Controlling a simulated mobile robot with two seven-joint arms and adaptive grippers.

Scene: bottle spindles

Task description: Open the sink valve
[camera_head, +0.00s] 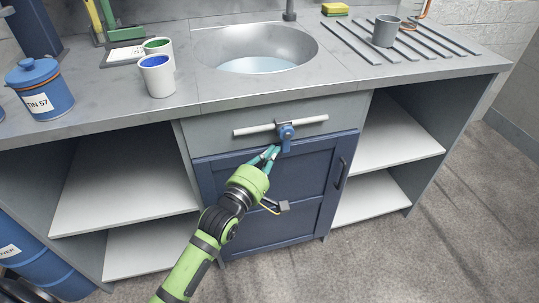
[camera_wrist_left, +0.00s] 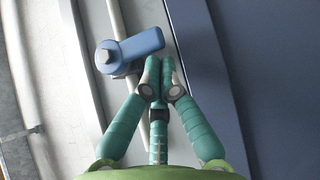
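The sink valve (camera_head: 286,131) is a blue lever on a white horizontal pipe (camera_head: 255,129) across the grey panel under the sink. In the head view the lever points downward. My left gripper (camera_head: 271,152) is just below and left of it. In the left wrist view the blue lever (camera_wrist_left: 138,45) lies crosswise just beyond the teal fingers of my left gripper (camera_wrist_left: 160,72). The fingertips are drawn together with nothing visible between them, very near the lever's free end; I cannot tell whether they touch it. My right gripper is not in view.
The sink (camera_head: 256,48) is above, holding some water. Paint cans (camera_head: 157,77), a blue tin (camera_head: 40,88) and a grey cup (camera_head: 386,31) stand on the counter. The blue cabinet door (camera_head: 300,190) and its handle (camera_head: 340,173) are below the valve. Open shelves flank it.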

